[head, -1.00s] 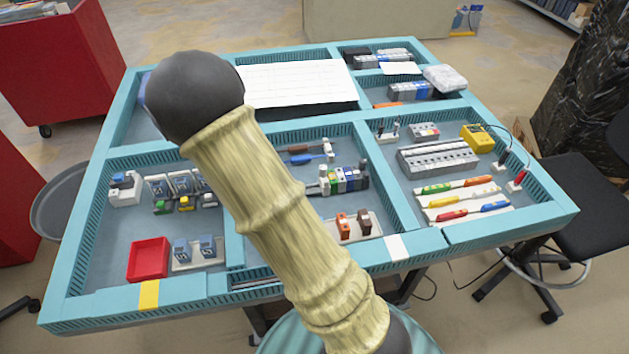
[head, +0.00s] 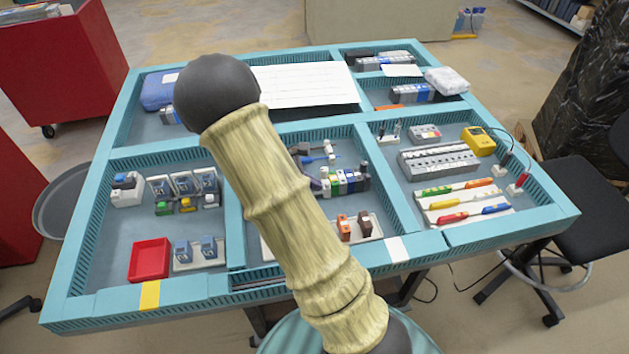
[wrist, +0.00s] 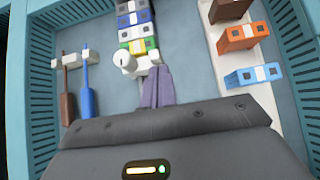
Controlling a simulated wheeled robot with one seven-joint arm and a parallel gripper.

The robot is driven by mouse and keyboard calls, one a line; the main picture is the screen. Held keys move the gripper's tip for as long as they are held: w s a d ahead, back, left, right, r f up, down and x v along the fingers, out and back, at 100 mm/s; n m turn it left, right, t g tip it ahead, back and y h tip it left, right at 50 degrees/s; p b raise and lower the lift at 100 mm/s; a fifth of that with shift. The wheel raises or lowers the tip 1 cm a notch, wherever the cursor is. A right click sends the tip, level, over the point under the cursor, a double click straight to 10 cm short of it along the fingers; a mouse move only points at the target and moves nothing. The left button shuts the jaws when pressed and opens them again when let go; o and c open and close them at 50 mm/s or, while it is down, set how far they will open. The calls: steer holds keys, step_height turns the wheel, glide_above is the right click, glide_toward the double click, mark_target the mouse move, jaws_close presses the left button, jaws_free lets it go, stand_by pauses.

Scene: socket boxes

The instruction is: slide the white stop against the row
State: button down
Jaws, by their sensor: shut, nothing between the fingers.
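The white stop (wrist: 130,64), a small piece with a rounded knob, sits at the near end of the row in the wrist view. The row (wrist: 136,22) is a line of blue, white, green and yellow modules; it also shows in the head view (head: 347,182), in the middle compartment. My gripper (wrist: 155,88) is shut and empty, its grey-purple fingers right beside the stop's near side. I cannot tell whether they touch it. Any gap between stop and row is too small to make out. In the head view my arm hides most of the gripper.
A brown and a blue tool (wrist: 86,90) lie left of the row in the wrist view. A white tray (wrist: 262,97) with brown, orange and blue blocks lies to the right. Teal compartment walls (wrist: 30,90) stand at both sides.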

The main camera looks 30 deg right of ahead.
steer(key=shift+d, duration=0.2)
steer(key=shift+s+d+r+p, duration=0.15)
steer(key=shift+d+p, duration=0.1)
steer(key=shift+p, duration=0.15)
steer(key=shift+d, duration=0.2)
steer(key=shift+a+p, duration=0.55)
steer(key=shift+a, duration=0.05)
steer(key=a, duration=0.1)
steer(key=w+a, duration=0.1)
steer(key=a, duration=0.1)
steer(key=w+a+r, duration=0.1)
steer(key=shift+a+p, duration=0.25)
steer(key=shift+p, duration=0.15)
steer(key=v, duration=0.8)
steer(key=shift+s, duration=0.2)
